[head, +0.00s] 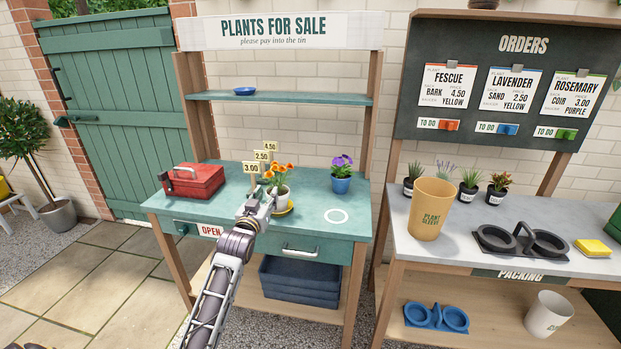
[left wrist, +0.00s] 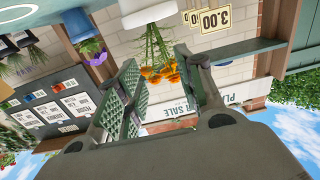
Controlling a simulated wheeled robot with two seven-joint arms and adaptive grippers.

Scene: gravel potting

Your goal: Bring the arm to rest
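My left gripper (head: 262,196) reaches in over the front of the green sales table (head: 230,226). It is open, and no object shows between its fingers in the left wrist view (left wrist: 158,78). Just beyond the fingertips is a white pot (left wrist: 150,12) with orange flowers (left wrist: 160,75). In the head view these orange flowers (head: 279,172) stand upright, with a yellow saucer (head: 284,209) at the pot's foot; the gripper partly hides the pot. The left wrist picture is upside down. My right gripper is in neither view.
Price tags (head: 262,156) stand close behind the gripper. A red cash box (head: 192,180) is at left, a blue pot with purple flowers (head: 341,184) at right. A white ring (head: 336,216) marks bare tabletop.

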